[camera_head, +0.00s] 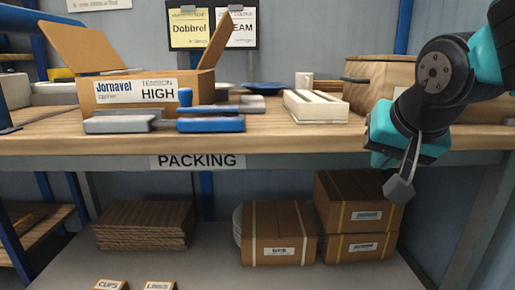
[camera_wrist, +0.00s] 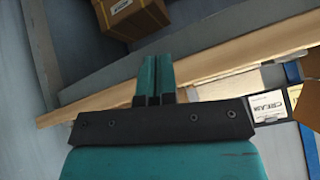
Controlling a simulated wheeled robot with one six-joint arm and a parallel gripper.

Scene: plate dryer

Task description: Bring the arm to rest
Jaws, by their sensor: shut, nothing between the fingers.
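My gripper (camera_wrist: 154,72) shows in the wrist view as two teal fingers side by side, shut with nothing between them. In the head view the end of my arm hangs at the right, in front of the packing bench's (camera_head: 270,143) front edge, bent down from the upper right.
On the bench stand an open carton (camera_head: 150,92) marked HIGH, a blue tool (camera_head: 211,124), a grey one (camera_head: 118,124) and a white slotted block (camera_head: 316,108). A wooden tub (camera_head: 365,72) stands behind my arm. Below are taped boxes (camera_head: 279,229) and flat cardboard (camera_head: 144,225).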

